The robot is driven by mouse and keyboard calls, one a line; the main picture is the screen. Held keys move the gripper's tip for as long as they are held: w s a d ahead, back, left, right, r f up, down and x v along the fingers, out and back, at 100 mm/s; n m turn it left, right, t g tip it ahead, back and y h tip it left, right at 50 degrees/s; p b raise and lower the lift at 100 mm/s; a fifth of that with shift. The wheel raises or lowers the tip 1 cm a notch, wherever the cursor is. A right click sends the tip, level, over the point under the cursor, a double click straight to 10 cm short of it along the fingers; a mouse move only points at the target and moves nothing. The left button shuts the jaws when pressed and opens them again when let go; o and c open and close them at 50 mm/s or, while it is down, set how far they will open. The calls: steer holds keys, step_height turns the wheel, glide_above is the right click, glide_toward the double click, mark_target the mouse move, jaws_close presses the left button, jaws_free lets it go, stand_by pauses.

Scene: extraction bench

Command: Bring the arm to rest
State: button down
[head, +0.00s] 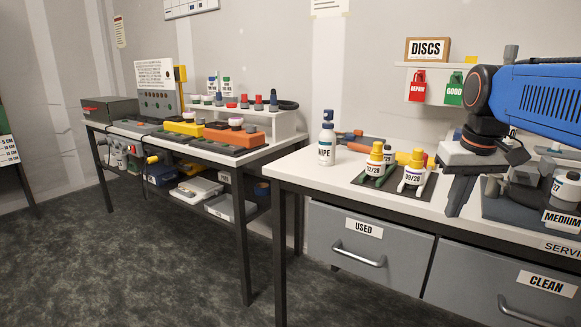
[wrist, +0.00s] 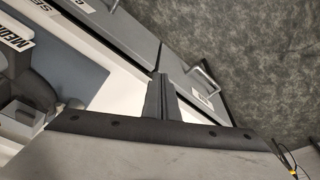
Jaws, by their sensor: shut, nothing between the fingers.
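My blue arm (head: 537,98) reaches in from the right in the head view, over the white bench top. My gripper (head: 457,205) points down at the front edge of this bench, beside the numbered bottles. In the wrist view the fingers of my gripper (wrist: 158,85) lie together with nothing between them. Behind them are the bench edge and the grey drawers. Whether the fingertips touch anything cannot be told.
Two yellow-capped bottles (head: 376,160) (head: 413,172) stand left of my gripper, with a white WIPE bottle (head: 327,143) farther left. The USED drawer (head: 368,250) and CLEAN drawer (head: 500,287) are closed below. Dark floor (head: 150,260) is clear in front.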

steer(key=s+a+f+t, duration=0.1)
steer(key=s+a+f, duration=0.2)
steer(key=s+f, duration=0.5)
steer(key=s+a+f+t, duration=0.1)
steer(key=s+a+f, duration=0.2)
steer(key=s+f, duration=0.6)
steer(key=shift+a+f, duration=0.35)
steer(key=shift+f, duration=0.6)
